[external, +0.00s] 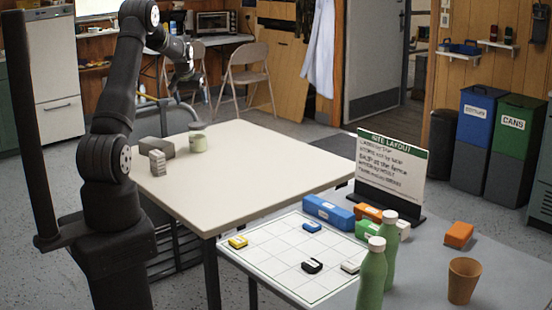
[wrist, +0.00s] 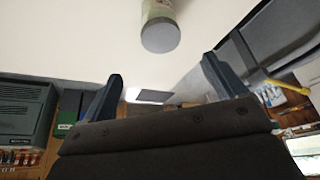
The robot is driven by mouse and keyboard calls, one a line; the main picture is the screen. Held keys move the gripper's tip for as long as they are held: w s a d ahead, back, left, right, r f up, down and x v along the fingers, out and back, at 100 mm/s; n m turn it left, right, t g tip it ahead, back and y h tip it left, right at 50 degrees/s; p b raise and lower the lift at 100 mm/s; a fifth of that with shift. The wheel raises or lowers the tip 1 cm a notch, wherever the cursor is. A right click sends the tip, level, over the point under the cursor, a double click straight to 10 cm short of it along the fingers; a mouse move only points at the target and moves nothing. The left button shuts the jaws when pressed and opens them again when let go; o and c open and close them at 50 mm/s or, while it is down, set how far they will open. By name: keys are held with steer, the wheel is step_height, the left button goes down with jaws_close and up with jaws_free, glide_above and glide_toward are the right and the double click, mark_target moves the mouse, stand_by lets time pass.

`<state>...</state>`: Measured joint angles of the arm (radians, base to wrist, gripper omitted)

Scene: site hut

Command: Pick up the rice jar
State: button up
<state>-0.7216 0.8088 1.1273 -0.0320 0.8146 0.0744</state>
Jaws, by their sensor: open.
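A small pale green cylinder (external: 198,143), apparently the rice jar, stands at the far-left part of the cream table (external: 245,165). In the wrist view a jar with a greyish round end (wrist: 160,35) shows at the top centre, cut off by the frame edge. Its label is too small to read. My gripper (external: 186,76) is raised above the far edge of the table, apart from the jar. In the wrist view my gripper (wrist: 162,67) has its two fingers spread with nothing between them, and the jar lies beyond the fingertips.
A grey block (external: 156,146) and a smaller grey brick (external: 157,163) lie left of the jar. The rest of the cream table is clear. A grey table at right holds a gridded board (external: 300,255), coloured blocks, green bottles (external: 372,275) and a sign (external: 390,168).

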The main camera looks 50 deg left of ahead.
mark_target(197, 124)
steer(key=x, duration=1)
steer(key=shift+w+x, duration=0.2)
steer(key=shift+x, duration=2.5)
steer(key=shift+a+r, duration=0.1)
steer(key=c, duration=1.3)
steer(key=shift+r, duration=0.1)
